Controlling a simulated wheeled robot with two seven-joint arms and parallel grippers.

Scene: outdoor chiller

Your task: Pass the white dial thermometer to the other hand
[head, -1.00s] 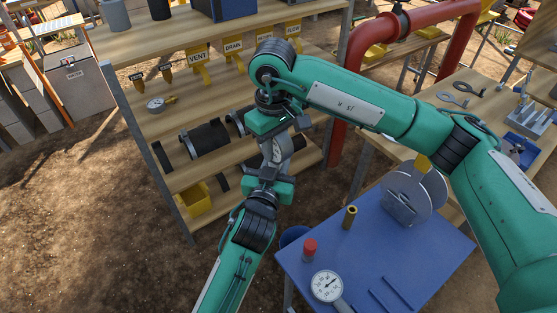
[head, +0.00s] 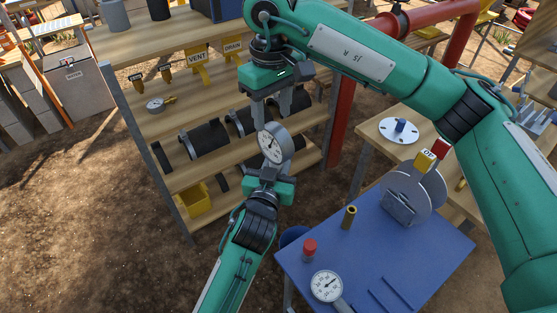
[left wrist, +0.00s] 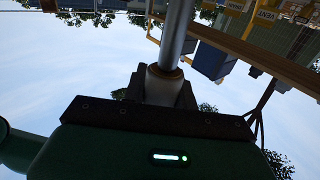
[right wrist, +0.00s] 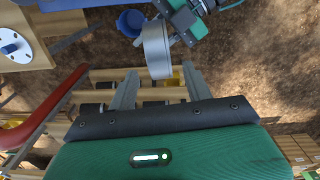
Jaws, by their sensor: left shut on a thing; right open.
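The white dial thermometer (head: 272,146) is upright in the air, its round face with dark markings and grey rim showing in the head view. My left gripper (head: 266,176) is shut on it from below; the left wrist view shows its grey stem (left wrist: 178,38) between the fingers. My right gripper (head: 281,103) is open and empty just above the dial, its fingers pointing down.
A blue table (head: 420,255) at the lower right holds another dial gauge (head: 327,286), a red-capped item (head: 309,250), a brass cylinder (head: 349,217) and a grey disc stand (head: 405,205). Wooden shelving (head: 190,178) with black cylinders stands behind the grippers. A red pipe (head: 342,120) rises behind.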

